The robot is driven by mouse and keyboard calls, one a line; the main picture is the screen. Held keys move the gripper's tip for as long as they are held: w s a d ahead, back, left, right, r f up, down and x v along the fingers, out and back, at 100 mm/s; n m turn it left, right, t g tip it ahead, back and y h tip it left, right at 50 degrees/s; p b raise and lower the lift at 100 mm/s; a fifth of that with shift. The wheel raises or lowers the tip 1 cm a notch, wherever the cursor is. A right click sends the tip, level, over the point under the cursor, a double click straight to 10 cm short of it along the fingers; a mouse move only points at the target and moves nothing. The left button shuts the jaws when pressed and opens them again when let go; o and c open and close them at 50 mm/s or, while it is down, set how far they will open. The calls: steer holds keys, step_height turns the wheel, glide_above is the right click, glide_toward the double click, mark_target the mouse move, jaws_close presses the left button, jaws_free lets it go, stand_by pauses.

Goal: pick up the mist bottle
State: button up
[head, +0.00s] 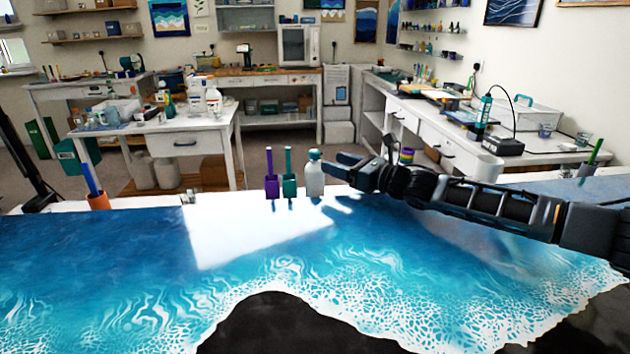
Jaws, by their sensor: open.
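The mist bottle (314,179) looks like a small pale, whitish bottle with a teal-green top. It stands upright near the far edge of the blue and white resin table (240,275). My gripper (338,166) reaches in from the right, with its open fingers pointing left toward the bottle's upper part. The fingertips are very close to the bottle's right side. I cannot tell whether they touch it or are beside or around it. Nothing is visibly held.
A teal item (290,178) and a purple item (271,178) stand just left of the bottle. The table's middle is clear.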

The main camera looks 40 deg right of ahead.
mark_target(315, 157)
steer(key=shift+p+x, duration=0.85)
steer(key=shift+x, duration=2.75)
steer(key=shift+a, duration=0.1)
steer(key=shift+c, duration=0.3)
jaws_close()
